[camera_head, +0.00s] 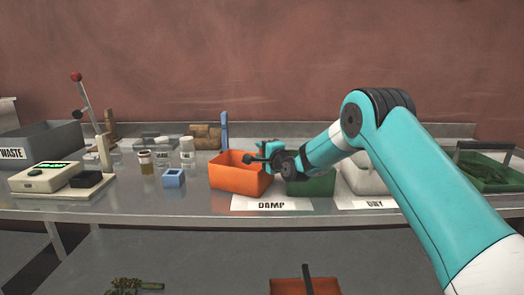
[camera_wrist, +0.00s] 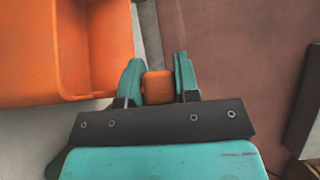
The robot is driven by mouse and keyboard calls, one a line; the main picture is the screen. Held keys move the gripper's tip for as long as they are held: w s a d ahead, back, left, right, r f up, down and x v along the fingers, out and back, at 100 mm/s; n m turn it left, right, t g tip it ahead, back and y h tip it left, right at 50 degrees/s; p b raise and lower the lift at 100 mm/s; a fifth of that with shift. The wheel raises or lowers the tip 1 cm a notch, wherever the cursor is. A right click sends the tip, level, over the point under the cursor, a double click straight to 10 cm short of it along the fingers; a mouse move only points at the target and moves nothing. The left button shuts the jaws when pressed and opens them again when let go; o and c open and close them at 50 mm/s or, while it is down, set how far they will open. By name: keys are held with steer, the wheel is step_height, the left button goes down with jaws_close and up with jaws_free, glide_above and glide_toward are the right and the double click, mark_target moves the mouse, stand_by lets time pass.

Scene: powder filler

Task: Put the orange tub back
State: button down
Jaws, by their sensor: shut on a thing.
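The orange tub (camera_head: 238,178) is an open, box-shaped bin near the front of the bench, behind and left of the DAMP label (camera_head: 270,205). Its open inside faces the upper left of the wrist view (camera_wrist: 95,50). My gripper (camera_head: 268,150) is at the tub's right side. In the wrist view my gripper (camera_wrist: 157,82) has its two teal fingers closed on a small, rounded orange piece (camera_wrist: 157,88), which looks like a grip of the tub. Where that piece joins the tub is hidden. I cannot tell whether the tub's base touches the bench.
A green tub (camera_head: 318,185) and a white tub (camera_head: 360,178) stand close on the right, partly behind my arm. A blue block (camera_head: 173,178) and an amber jar (camera_head: 147,162) stand left. A scale (camera_head: 45,178) and WASTE bin (camera_head: 45,140) are far left.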

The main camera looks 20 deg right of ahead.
steer(key=shift+f, duration=0.1)
steer(key=c, duration=0.8)
jaws_free()
steer(key=shift+c, duration=0.2)
